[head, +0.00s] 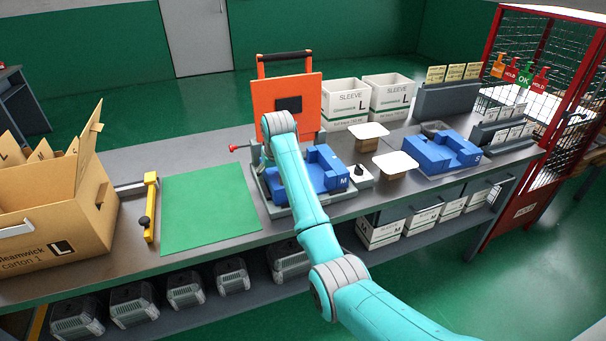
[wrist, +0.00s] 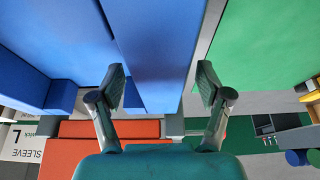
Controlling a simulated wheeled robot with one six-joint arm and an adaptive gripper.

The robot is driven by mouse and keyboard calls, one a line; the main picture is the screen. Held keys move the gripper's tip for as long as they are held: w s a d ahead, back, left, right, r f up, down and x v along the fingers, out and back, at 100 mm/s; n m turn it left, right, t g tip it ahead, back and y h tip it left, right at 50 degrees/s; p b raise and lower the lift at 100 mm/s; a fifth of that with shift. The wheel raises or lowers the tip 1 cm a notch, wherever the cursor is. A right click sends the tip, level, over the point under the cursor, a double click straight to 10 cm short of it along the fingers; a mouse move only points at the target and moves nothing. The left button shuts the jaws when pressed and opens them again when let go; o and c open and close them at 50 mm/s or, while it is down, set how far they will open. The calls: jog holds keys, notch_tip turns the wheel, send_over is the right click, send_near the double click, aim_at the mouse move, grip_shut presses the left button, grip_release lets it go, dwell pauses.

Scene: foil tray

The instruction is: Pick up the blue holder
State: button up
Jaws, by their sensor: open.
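A blue holder (head: 325,170) marked M sits in a grey fixture on the bench, in front of the orange panel. A second blue holder (head: 452,153) marked S sits farther right. In the head view my arm covers the left part of the M holder and hides my gripper's fingers. In the wrist view my gripper (wrist: 161,74) is open, one finger to each side of a long blue part of the M holder (wrist: 155,40). I see no contact, and I cannot tell whether the fingertips reach down beside that part.
An orange panel (head: 258,96) stands behind the M holder. A green mat (head: 210,205) lies to its left, and a cardboard carton (head: 60,225) stands beyond. White sleeve boxes (head: 345,98) stand behind. White-topped blocks (head: 396,163) and a black knob stand to the right.

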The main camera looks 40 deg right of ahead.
jog(key=shift+w+f, duration=0.25)
jog(key=shift+f, duration=0.4)
jog(key=c, duration=1.3)
jog(key=shift+d, duration=0.1)
grip_shut()
jog(key=shift+r, duration=0.2)
